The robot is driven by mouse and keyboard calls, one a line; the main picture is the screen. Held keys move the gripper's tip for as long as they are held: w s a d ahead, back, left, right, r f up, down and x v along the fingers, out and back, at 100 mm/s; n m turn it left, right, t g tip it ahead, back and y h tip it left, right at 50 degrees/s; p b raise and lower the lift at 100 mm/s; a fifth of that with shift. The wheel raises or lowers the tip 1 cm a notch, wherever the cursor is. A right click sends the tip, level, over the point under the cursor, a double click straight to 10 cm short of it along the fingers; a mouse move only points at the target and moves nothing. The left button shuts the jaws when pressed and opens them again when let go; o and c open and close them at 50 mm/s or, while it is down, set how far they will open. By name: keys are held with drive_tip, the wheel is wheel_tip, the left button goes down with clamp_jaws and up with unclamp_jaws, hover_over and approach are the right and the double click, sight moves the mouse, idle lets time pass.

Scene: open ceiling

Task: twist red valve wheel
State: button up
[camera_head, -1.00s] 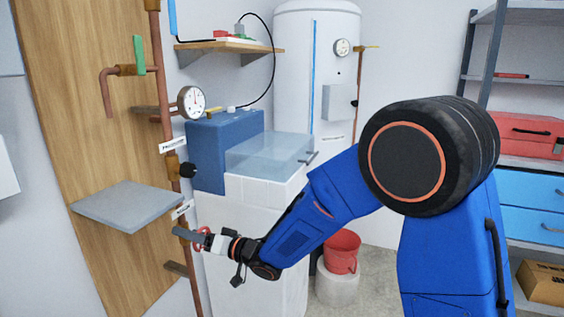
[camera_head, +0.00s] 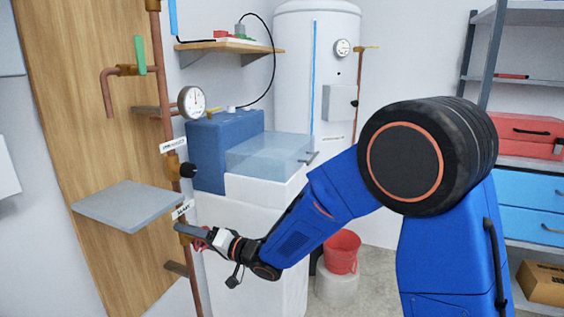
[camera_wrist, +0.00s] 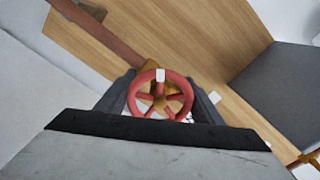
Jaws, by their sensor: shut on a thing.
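The red valve wheel (camera_wrist: 172,82) shows in the wrist view as a spoked ring on a brass fitting on the copper pipe (camera_wrist: 98,31). My gripper (camera_wrist: 166,99) has one dark finger on each side of the wheel and is shut on its rim. In the head view my gripper (camera_head: 196,236) is at the lower part of the copper pipe (camera_head: 159,75). Only a small red part of the wheel (camera_head: 201,245) shows there, since my gripper hides the rest.
A grey shelf (camera_head: 125,203) juts from the wooden board (camera_head: 75,110) just left of my gripper. A black knob (camera_head: 188,170) and a round gauge (camera_head: 191,102) sit higher on the pipe. A white block counter (camera_head: 262,230) stands close on the right.

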drive_tip(key=m, duration=0.2)
drive_tip(key=shift+w+r+m, duration=0.15)
drive_tip(key=shift+w+m, duration=0.05)
drive_tip(key=shift+m, duration=0.1)
drive_tip(key=shift+m, duration=1.5)
drive_tip(key=o, duration=1.1)
drive_tip(key=shift+o, duration=0.2)
drive_tip(key=shift+d, duration=0.1)
